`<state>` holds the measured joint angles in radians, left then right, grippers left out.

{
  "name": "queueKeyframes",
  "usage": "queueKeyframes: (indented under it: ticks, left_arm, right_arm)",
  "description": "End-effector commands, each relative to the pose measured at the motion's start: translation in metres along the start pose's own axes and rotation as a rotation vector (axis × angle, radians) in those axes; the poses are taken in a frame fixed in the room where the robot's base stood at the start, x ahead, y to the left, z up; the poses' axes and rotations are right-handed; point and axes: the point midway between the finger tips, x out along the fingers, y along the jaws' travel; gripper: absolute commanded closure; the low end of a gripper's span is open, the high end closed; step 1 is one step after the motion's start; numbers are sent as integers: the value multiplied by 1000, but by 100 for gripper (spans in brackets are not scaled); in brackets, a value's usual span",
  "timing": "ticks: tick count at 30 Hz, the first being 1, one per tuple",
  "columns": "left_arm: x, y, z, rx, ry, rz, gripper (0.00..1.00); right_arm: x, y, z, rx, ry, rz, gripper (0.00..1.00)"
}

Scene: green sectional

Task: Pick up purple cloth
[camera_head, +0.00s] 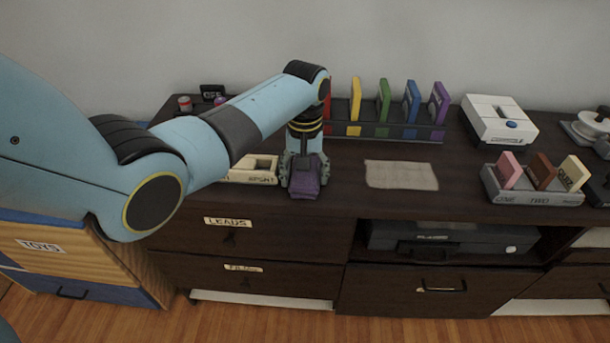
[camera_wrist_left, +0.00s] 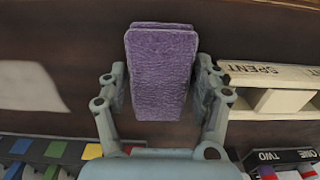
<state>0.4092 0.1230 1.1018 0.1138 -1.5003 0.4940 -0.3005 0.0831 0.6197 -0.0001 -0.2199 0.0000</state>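The purple cloth (camera_head: 306,176) is a folded, textured block at the front part of the dark cabinet top. It also shows in the left wrist view (camera_wrist_left: 161,75), upright in the picture between the two fingers. My left gripper (camera_head: 303,172) points down over it, with a finger along each side. The fingers appear closed against the cloth's sides. I cannot tell whether the cloth touches the cabinet top or is slightly lifted. My right gripper is in neither view.
A tray labelled SPENT (camera_wrist_left: 270,88) stands close beside the gripper. A beige cloth (camera_head: 401,175) lies flat to the right. Behind is a rack with several coloured upright cartridges (camera_head: 383,101). A tray with cartridges (camera_head: 530,195) and a white console (camera_head: 498,121) are farther right.

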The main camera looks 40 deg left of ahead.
Motion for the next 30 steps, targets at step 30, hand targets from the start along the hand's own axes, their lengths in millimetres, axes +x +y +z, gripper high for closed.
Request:
queueKeyframes:
  ticks: [30]
  left_arm:
    - [-54, 24, -1, 1, 2, 6, 66]
  right_arm:
    - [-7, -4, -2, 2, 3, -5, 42]
